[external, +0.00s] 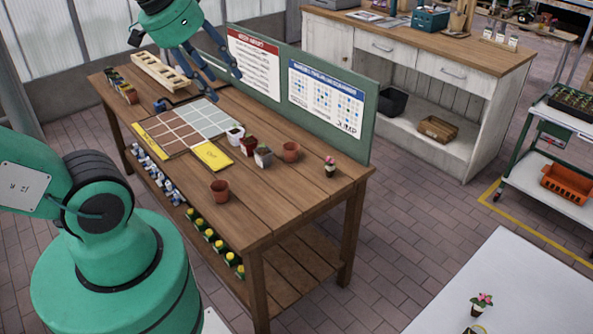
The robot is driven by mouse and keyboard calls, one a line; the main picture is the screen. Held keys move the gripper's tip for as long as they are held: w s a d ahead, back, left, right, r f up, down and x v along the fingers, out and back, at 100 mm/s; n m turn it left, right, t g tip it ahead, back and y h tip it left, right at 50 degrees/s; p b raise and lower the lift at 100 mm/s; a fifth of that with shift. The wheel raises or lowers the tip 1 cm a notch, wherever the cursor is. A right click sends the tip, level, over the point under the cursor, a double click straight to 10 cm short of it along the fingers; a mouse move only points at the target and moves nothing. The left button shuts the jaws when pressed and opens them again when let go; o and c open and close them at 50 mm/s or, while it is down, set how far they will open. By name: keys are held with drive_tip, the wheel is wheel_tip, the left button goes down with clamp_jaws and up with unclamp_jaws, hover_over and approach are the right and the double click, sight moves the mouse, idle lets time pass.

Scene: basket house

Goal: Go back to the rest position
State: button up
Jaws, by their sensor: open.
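My gripper (221,82) is in the external view at the upper left, on the end of my green arm. Its dark fingers are spread apart and point down toward the right, with nothing between them. It hangs above the back part of the wooden table (290,218), in front of the posters on the green panel. Its exact height above the tabletop is hard to tell. The middle links of my arm are outside the picture.
A grid board (187,124) and a wooden rack (160,72) lie on the table. Several small pots, one a terracotta pot (220,191), stand right of the board. A green panel (370,105) edges the table's back. The table's front right is clear.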

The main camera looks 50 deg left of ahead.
wheel_tip(320, 180, down, 9)
drive_tip(key=b, duration=0.8)
drive_tip(key=shift+b, duration=0.4)
